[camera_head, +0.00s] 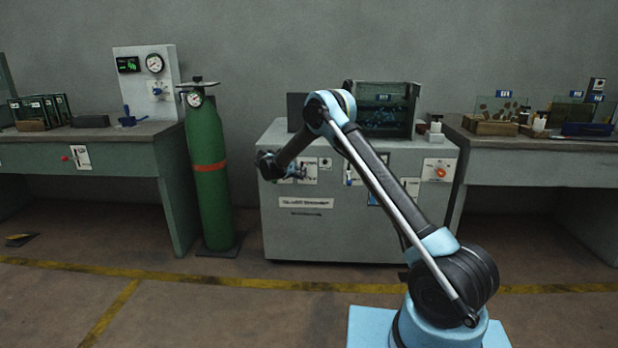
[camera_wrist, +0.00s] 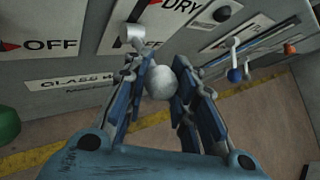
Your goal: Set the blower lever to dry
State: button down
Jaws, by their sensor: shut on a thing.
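The blower lever ends in a pale grey ball knob (camera_wrist: 159,84). Its white pivot (camera_wrist: 133,37) shows above the knob on the panel in the wrist view. My gripper (camera_wrist: 160,66) is shut on this knob, with a finger on each side. An OFF label (camera_wrist: 48,46) lies to the left of the lever and a DRY label (camera_wrist: 187,6) to the upper right, partly cut off by the frame. In the head view my gripper (camera_head: 299,173) is at the cabinet front (camera_head: 285,228); the knob itself is too small to make out there.
A blue-knobbed lever (camera_wrist: 235,75) and a red knob (camera_wrist: 290,49) sit farther right on the panel. A green gas cylinder (camera_head: 209,190) stands left of the cabinet. A glass-fronted chamber (camera_head: 385,108) sits on top.

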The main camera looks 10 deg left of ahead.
jog(key=shift+a+r, duration=0.1)
jog(key=shift+a, duration=0.1)
jog(key=c, duration=1.3)
grip_release()
jog(key=shift+d, duration=0.1)
jog(key=v, duration=1.2)
